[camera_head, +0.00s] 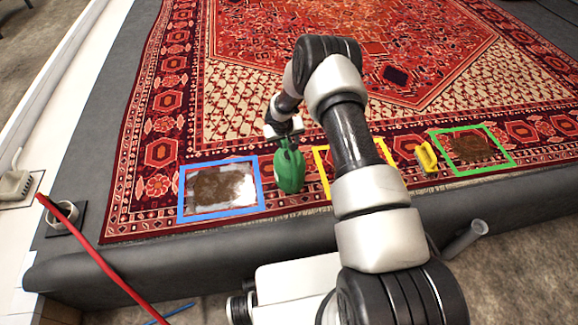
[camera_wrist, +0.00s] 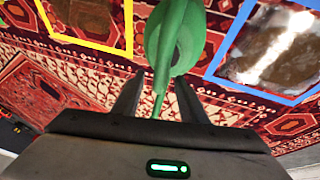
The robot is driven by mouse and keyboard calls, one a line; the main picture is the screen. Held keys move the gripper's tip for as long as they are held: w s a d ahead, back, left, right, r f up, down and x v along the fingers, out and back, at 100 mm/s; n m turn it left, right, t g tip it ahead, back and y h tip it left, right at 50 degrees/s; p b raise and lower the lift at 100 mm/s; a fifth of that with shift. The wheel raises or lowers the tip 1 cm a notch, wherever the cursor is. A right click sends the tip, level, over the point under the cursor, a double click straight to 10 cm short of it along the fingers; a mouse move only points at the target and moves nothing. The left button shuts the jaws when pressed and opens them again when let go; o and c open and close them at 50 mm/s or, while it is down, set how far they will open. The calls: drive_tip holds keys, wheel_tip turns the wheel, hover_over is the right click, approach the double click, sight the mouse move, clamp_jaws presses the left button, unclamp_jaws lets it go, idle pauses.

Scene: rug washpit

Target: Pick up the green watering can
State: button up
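The green watering can (camera_head: 290,170) stands on the patterned rug between the blue and yellow frames. My gripper (camera_head: 284,136) is at the can's far side, and my wrist partly covers that area in the head view. In the wrist view the can (camera_wrist: 176,38) is straight ahead, with a narrow green part reaching back between the fingers. My gripper (camera_wrist: 157,88) is open there, with a visible gap between each finger and that green part. I cannot tell from the wrist view whether the narrow part is the spout or the handle.
A blue frame (camera_head: 182,203) around a brown, whitish stain lies left of the can. A yellow frame (camera_head: 322,164) lies right, partly behind my arm. Further right are a small yellow object (camera_head: 426,157) and a green frame (camera_head: 487,171). A red hose (camera_head: 95,256) crosses the left.

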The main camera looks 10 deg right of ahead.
drive_tip(key=shift+c, duration=0.3)
clamp_jaws()
drive_tip(key=shift+a, duration=0.1)
idle(1.3)
drive_tip(key=shift+w+r, duration=0.1)
